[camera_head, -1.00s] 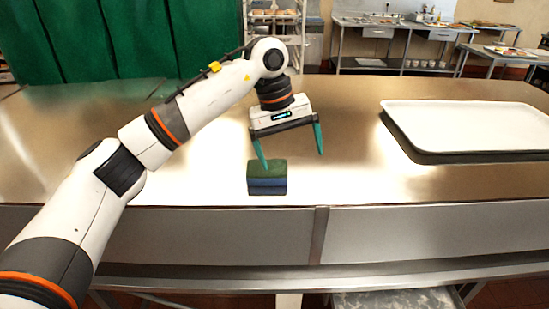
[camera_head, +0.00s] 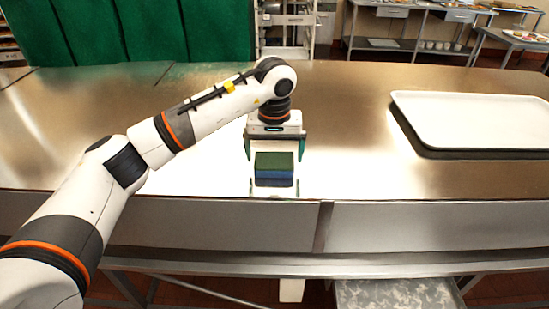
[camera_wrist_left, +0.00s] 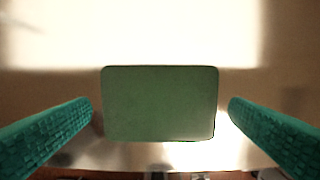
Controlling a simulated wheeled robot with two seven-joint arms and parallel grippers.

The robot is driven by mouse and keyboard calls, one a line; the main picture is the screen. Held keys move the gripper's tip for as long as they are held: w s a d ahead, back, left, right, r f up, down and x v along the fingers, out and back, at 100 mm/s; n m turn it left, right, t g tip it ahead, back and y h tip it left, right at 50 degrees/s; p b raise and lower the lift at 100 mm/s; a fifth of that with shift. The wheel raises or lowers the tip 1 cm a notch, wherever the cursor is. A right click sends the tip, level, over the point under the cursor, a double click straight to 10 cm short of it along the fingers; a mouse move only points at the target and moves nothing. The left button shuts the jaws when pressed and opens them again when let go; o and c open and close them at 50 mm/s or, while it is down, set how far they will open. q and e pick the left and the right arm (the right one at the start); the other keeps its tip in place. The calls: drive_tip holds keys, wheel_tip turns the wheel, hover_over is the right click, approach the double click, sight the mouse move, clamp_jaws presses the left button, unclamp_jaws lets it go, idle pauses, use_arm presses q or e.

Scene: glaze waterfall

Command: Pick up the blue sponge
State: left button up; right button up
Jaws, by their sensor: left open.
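The blue sponge (camera_head: 274,175), with a green top and a blue lower layer, lies on the metal table near its front edge. My left gripper (camera_head: 274,158) is open, just behind and above the sponge in the head view, with one teal finger toward each side. In the left wrist view the sponge's green top (camera_wrist_left: 160,104) sits between the two teal fingers (camera_wrist_left: 160,112), with a gap on both sides. Neither finger is seen touching it. My right gripper is not in view.
A white tray (camera_head: 480,118) lies at the right of the metal table (camera_head: 350,130). The table between the sponge and the tray is clear. Green curtains (camera_head: 150,30) and a metal rack (camera_head: 285,30) stand behind the table.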

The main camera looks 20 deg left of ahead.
sight(274, 160)
use_arm(q)
drive_tip(key=shift+w+f, duration=0.15)
drive_tip(key=shift+f, duration=0.95)
drive_tip(key=c, duration=0.9)
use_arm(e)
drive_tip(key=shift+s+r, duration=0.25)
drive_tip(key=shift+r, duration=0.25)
use_arm(q)
drive_tip(key=shift+o, duration=0.2)
drive_tip(key=shift+r, duration=0.15)
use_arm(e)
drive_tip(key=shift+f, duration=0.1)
use_arm(q)
drive_tip(key=shift+r, duration=0.35)
wheel_tip(274, 160, up, 8)
drive_tip(key=b, duration=0.3)
drive_tip(key=shift+f, duration=0.15)
drive_tip(key=shift+r, duration=0.7)
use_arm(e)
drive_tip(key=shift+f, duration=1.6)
